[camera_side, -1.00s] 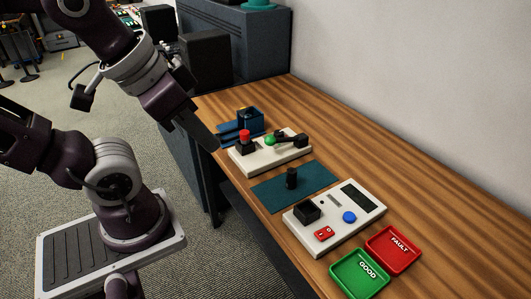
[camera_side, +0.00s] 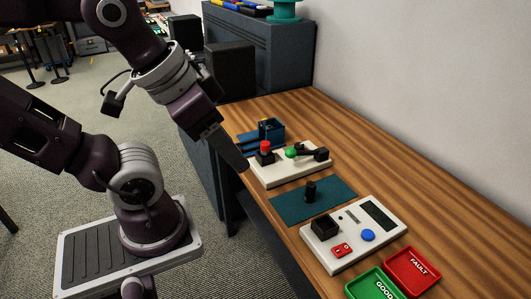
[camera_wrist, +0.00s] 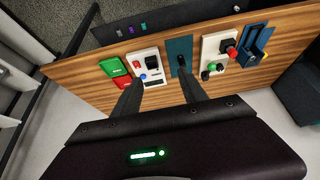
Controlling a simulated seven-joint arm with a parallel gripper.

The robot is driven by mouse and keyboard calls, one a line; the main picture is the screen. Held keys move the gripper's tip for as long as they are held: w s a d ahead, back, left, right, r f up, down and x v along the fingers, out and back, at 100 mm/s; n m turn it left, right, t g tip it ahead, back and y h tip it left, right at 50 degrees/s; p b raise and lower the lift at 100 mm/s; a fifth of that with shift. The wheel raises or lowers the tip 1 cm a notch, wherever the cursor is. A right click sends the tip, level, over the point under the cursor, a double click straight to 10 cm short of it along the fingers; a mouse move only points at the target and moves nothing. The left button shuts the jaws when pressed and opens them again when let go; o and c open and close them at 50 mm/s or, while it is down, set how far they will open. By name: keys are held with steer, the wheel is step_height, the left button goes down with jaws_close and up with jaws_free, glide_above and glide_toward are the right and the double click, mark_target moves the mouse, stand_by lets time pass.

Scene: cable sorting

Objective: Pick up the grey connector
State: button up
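My gripper (camera_side: 241,163) hangs at the near edge of the wooden table in the side view, beside the white board with the red button. In the wrist view my gripper (camera_wrist: 160,76) has its two fingers well apart, with nothing visible between the tips. I cannot clearly make out a grey connector. A pale piece (camera_wrist: 237,8) lies farther right. They are too small to identify.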

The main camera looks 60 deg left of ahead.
steer(key=n+g, duration=0.5)
steer(key=n, duration=2.5)
glide_above(265, 143)
steer(key=f, duration=1.3)
steer(key=shift+s+d+f, duration=0.2)
steer(key=shift+s+f, duration=0.1)
steer(key=shift+f, duration=0.1)
steer(key=shift+n+g, duration=0.3)
steer(key=f, duration=0.7)
steer(key=shift+w+a+f, duration=0.2)
steer(key=shift+w+f, duration=0.05)
steer(key=shift+f, duration=0.15)
jaws_close()
